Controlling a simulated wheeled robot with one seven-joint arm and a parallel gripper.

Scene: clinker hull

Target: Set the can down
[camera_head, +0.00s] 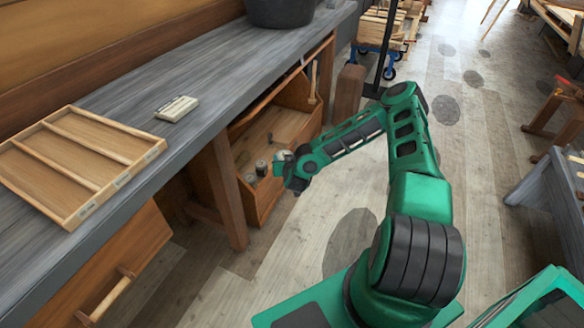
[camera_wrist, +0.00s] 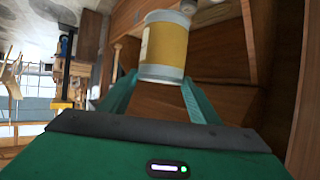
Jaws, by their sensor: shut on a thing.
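The can (camera_wrist: 165,48) has a yellow band and pale ends in the wrist view. My gripper (camera_wrist: 158,82) is shut on it, with one green finger on each side. In the head view my gripper (camera_head: 284,168) is at the open wooden bin (camera_head: 262,200) below the bench. There the can (camera_head: 280,156) shows only as a small pale patch, mostly hidden by my gripper. I cannot tell whether the can touches a surface beneath it.
Two small can-like things (camera_head: 261,168) (camera_head: 250,178) stand in the bin left of my gripper. The grey bench (camera_head: 215,85) overhangs the bin and carries a divided wooden tray (camera_head: 165,148), a small pale block (camera_head: 177,108) and a dark tub (camera_head: 280,12).

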